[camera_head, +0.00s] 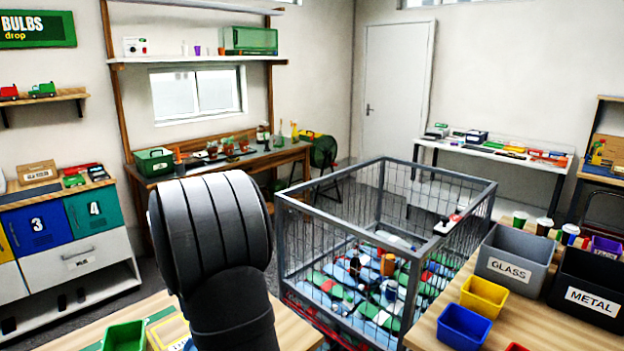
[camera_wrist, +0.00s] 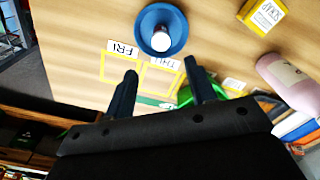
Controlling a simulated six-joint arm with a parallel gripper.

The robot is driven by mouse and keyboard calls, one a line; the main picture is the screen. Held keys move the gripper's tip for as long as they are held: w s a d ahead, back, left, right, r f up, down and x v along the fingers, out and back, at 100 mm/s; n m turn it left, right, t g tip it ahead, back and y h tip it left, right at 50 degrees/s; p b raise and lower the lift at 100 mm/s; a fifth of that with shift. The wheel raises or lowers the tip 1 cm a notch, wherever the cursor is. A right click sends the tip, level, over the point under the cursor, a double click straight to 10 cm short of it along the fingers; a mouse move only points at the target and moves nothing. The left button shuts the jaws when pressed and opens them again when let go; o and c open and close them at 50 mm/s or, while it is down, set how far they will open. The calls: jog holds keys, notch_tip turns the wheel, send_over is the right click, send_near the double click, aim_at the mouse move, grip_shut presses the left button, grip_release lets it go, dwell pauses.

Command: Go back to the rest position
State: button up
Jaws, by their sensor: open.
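My gripper (camera_wrist: 162,85) shows in the wrist view with its two dark fingers spread apart and nothing between them. It hangs above a wooden table (camera_wrist: 85,20). My arm stands large in the head view and hides part of the table there; the gripper itself is not visible in that view. Below the fingers lie yellow-framed squares with labels reading FRI (camera_wrist: 122,48) and THU (camera_wrist: 165,63). A blue round dish (camera_wrist: 145,24) with a small whitish item in it sits just beyond them.
A green bin (camera_wrist: 184,97) is partly hidden by a finger. A pink-white bottle (camera_wrist: 290,80) lies at the right. In the head view, a wire cage (camera_head: 385,200) full of items stands right of my arm, beside GLASS (camera_head: 515,250) and METAL (camera_head: 590,280) bins.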

notch_tip(320, 180, down, 12)
jog(key=shift+r, duration=0.2)
notch_tip(320, 180, up, 4)
jog(key=shift+f, duration=0.1)
jog(key=d+r, duration=0.7)
jog(key=d, duration=0.4)
jog(key=w+a+f+n, duration=0.1)
jog(key=w+a, duration=0.2)
jog(key=w, duration=0.3)
jog(key=w+a, duration=0.4)
jog(key=w, duration=0.3)
jog(key=a+f, duration=0.2)
jog(key=a, duration=0.1)
jog(key=a+f, duration=0.2)
jog(key=a, duration=0.2)
jog(key=a+f, duration=0.2)
jog(key=a, duration=0.1)
jog(key=shift+s+a+f, duration=0.15)
jog(key=shift+f, duration=0.05)
jog(key=shift+a+f, duration=0.4)
jog(key=shift+f, duration=0.25)
